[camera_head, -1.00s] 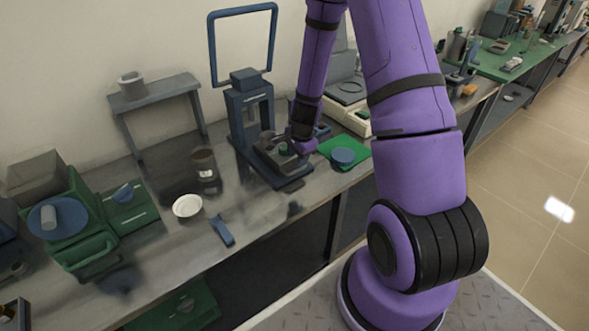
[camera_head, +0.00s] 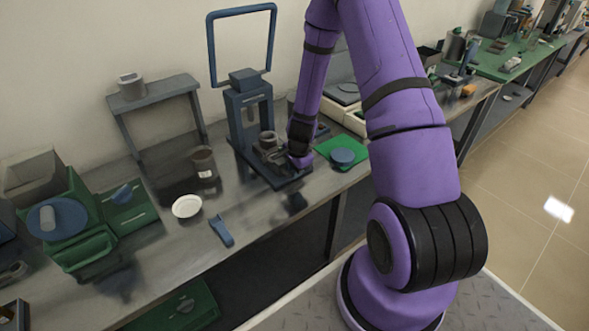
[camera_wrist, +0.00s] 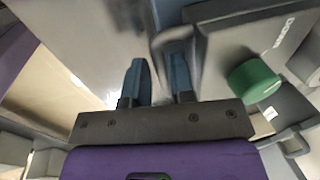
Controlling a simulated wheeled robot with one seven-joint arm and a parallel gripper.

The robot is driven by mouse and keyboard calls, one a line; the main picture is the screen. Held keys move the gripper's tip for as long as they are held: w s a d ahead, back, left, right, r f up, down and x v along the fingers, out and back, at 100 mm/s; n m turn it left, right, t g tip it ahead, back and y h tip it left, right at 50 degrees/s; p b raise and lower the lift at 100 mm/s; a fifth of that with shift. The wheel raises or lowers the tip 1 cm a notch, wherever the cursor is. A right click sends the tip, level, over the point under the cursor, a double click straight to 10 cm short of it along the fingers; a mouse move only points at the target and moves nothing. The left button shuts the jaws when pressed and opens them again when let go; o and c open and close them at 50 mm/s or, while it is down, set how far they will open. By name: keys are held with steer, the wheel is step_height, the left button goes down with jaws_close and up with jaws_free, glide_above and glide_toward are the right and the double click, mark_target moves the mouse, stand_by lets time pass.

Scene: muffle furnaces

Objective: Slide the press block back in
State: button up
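The press (camera_head: 240,125) is a dark blue frame with a tall loop handle, standing on the bench. A grey block with a round top (camera_head: 268,143) sits low on its base, and I take it to be the press block. My gripper (camera_head: 297,160) is low beside the block, on its right and front side; its fingers are hard to make out there. In the wrist view, my gripper (camera_wrist: 158,82) has two blue fingers apart with nothing clearly held between them. A blurred grey part lies just beyond the fingertips. A green round knob (camera_wrist: 252,80) is to their right.
A green mat with a blue round piece (camera_head: 342,156) lies right of the press. A dark cup (camera_head: 204,163), a white dish (camera_head: 187,206) and a blue tool (camera_head: 221,231) are on the left. The bench's front edge is close to the press base.

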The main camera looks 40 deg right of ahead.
mark_target(274, 149)
jaws_close()
steer(key=w, duration=1.1)
steer(key=shift+w+a, duration=0.15)
steer(key=shift+a, duration=0.05)
steer(key=shift+w+r, duration=0.1)
steer(key=shift+w, duration=0.2)
steer(key=shift+o, duration=1.5)
jaws_free()
steer(key=shift+w, duration=0.15)
steer(key=shift+o, duration=0.5)
steer(key=shift+r, duration=0.1)
steer(key=r, duration=0.3)
steer(key=s+r, duration=0.1)
steer(key=r, duration=0.3)
steer(key=s+r, duration=0.1)
steer(key=r, duration=0.2)
steer(key=shift+s+r, duration=0.15)
steer(key=shift+s, duration=0.05)
